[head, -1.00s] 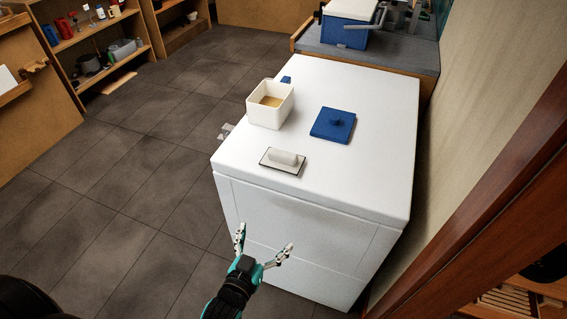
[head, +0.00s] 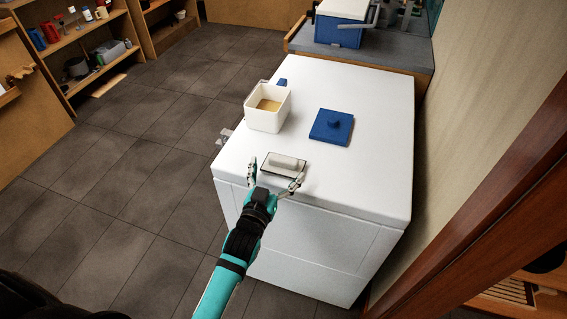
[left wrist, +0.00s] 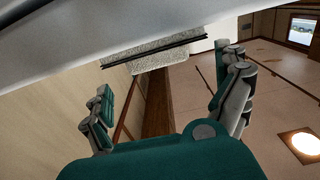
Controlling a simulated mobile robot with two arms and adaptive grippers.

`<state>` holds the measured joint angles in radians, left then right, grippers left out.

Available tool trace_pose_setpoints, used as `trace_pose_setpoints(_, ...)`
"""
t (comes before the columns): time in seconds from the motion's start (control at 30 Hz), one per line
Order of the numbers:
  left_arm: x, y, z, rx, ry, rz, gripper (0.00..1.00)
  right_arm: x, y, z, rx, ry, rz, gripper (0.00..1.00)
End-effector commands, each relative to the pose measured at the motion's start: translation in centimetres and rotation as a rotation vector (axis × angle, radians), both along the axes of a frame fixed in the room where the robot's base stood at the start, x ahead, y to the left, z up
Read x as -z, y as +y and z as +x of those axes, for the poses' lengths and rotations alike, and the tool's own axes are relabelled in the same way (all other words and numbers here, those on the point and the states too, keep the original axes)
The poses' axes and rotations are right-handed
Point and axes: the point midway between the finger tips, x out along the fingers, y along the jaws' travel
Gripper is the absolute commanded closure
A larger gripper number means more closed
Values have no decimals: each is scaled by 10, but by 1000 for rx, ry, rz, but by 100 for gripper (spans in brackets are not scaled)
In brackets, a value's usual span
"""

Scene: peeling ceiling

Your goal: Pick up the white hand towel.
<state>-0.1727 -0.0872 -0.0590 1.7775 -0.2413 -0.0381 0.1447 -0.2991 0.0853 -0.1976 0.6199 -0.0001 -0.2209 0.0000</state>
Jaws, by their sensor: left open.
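The white hand towel (head: 288,161) looks like a small folded or rolled bundle. It lies on a thin dark-edged tray (head: 271,169) near the front edge of the white chest's top. My left gripper (head: 275,175) is open and empty, at the front edge of the tray, with one finger to the left and one to the right of it. In the left wrist view, a textured pale thing, apparently the towel (left wrist: 172,57), shows beyond the open fingers, with a dark bar across it. I cannot tell whether the fingers touch the tray. My right gripper is not in view.
The white chest (head: 330,190) also bears a white open container (head: 264,119) with tan contents and a blue lid (head: 331,127). A blue and white cooler (head: 340,24) stands behind. A wall is at the right; open tiled floor (head: 120,170) lies at the left.

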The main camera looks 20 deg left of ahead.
Motion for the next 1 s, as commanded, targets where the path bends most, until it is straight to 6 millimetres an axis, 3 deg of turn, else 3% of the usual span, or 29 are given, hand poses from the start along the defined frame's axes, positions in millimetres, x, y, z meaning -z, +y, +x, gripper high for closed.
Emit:
trace_pose_setpoints(0.4, -1, -3, 50, 0, 0, -2, 0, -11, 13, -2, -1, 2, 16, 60)
trace_pose_setpoints(0.67, 0, -3, 52, 0, 1, -1, 0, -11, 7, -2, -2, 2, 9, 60)
trace_pose_setpoints(1.0, 0, -3, 52, 0, 1, -1, 44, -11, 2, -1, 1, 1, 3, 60)
